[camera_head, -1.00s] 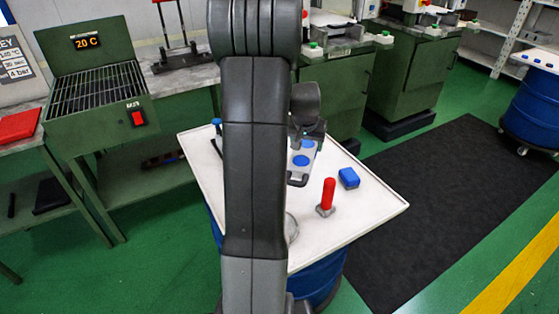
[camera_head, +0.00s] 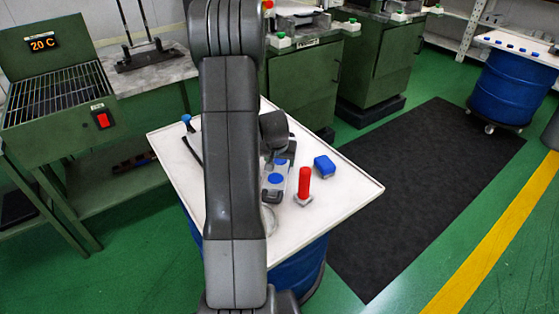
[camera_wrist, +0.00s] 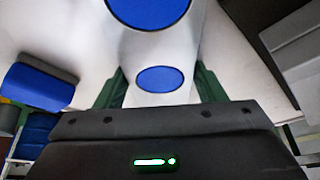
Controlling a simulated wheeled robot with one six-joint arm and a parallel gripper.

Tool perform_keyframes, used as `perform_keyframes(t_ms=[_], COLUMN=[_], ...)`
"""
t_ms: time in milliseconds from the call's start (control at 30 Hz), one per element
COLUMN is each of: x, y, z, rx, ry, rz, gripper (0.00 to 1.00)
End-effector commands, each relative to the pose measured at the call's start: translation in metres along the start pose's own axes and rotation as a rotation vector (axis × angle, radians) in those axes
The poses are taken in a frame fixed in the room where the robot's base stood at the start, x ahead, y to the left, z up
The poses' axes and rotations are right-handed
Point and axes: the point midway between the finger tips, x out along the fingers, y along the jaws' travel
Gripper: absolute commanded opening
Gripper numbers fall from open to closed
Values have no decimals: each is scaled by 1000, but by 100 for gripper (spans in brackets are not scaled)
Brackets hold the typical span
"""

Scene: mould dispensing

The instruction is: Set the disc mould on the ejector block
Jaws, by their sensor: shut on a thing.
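The disc mould (camera_head: 288,181) is a pale metal plate with blue round discs, seen beside my arm above the white-topped table. In the wrist view the mould (camera_wrist: 190,50) fills the middle, with two blue discs showing. My gripper (camera_wrist: 160,88) is shut on it, with a green finger on each side of the plate. In the head view my dark arm covers part of the table and most of the gripper. I cannot tell for certain which thing is the ejector block. A red-handled tool (camera_head: 304,184) on a grey base stands just right of the mould.
A blue block (camera_head: 324,165) lies on the white table (camera_head: 335,205) behind the red handle. A green cooling box (camera_head: 60,90) reading 20 C stands left. Green machine cabinets are behind. A black floor mat (camera_head: 425,190) lies right, before another drum table (camera_head: 515,85).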

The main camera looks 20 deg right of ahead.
Motion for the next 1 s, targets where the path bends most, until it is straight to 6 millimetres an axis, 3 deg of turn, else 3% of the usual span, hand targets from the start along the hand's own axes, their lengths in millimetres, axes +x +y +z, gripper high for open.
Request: perform_keyframes(t_ms=[333, 367, 467, 833, 1000], x=[2, 2, 2, -2, -23], y=[0, 0, 0, 0, 0], z=[-1, 0, 0, -1, -2], rx=[0, 0, 0, 0, 1], ry=[6, 2, 2, 2, 6], rz=[-1, 0, 0, 0, -1], gripper=[13, 67, 85, 85, 85])
